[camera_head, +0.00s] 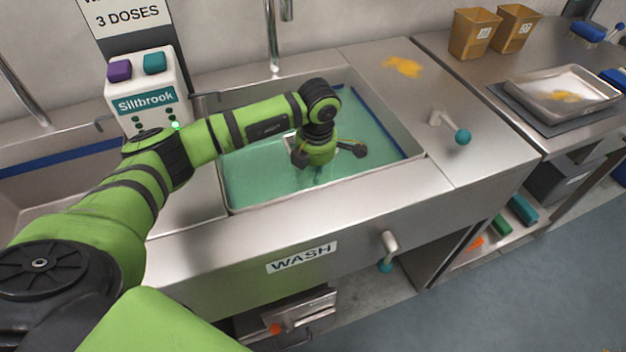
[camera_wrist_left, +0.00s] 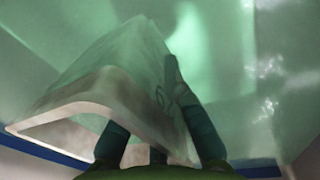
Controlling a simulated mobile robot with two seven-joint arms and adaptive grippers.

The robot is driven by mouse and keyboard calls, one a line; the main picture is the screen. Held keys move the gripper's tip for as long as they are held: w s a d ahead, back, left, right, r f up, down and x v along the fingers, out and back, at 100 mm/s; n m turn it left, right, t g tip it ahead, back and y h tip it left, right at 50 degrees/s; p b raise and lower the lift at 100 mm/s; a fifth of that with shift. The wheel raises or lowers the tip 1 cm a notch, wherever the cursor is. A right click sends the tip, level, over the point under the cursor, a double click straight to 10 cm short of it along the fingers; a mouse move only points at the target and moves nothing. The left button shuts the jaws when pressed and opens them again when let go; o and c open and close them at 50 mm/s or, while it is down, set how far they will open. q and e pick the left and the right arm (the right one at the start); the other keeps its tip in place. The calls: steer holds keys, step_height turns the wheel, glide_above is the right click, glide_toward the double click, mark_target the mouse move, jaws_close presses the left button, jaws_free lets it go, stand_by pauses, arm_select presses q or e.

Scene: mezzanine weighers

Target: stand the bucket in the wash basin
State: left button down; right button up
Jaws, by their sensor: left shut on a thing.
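The wash basin (camera_head: 421,157) is a steel sink holding green water, with a WASH label on its front. My left gripper (camera_head: 314,170) points down into the basin near its middle, its fingers at or under the water. In the left wrist view, its two dark fingers (camera_wrist_left: 158,125) are shut on the wall of a pale bucket (camera_wrist_left: 122,75). The bucket looks tilted in that view, with its wide rim at the lower left and its body tinted green. In the head view my gripper and the water mostly hide the bucket. Whether it touches the basin floor cannot be told.
A Siltbrook dispenser (camera_head: 145,92) with purple and teal buttons stands left of the basin. A tap (camera_head: 271,40) hangs over the back edge. Lever handles (camera_head: 450,127) are on the right. Brown tubs (camera_head: 473,33) and a tray (camera_head: 563,93) sit on the right counter.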

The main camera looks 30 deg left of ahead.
mark_target(313, 185)
arm_select(q)
steer(key=shift+s+f, duration=0.3)
steer(key=shift+f, duration=0.15)
steer(key=shift+w+f+p, duration=0.1)
steer(key=shift+f+p, duration=0.25)
steer(key=shift+f, duration=1.35)
steer(key=shift+f, duration=0.1)
steer(key=c, duration=1.4)
jaws_free()
steer(key=r, duration=0.8)
steer(key=r+b, duration=0.1)
steer(key=r, duration=0.3)
steer(key=shift+s+d+r, duration=0.1)
steer(key=shift+s+d, duration=0.25)
steer(key=shift+s, duration=0.05)
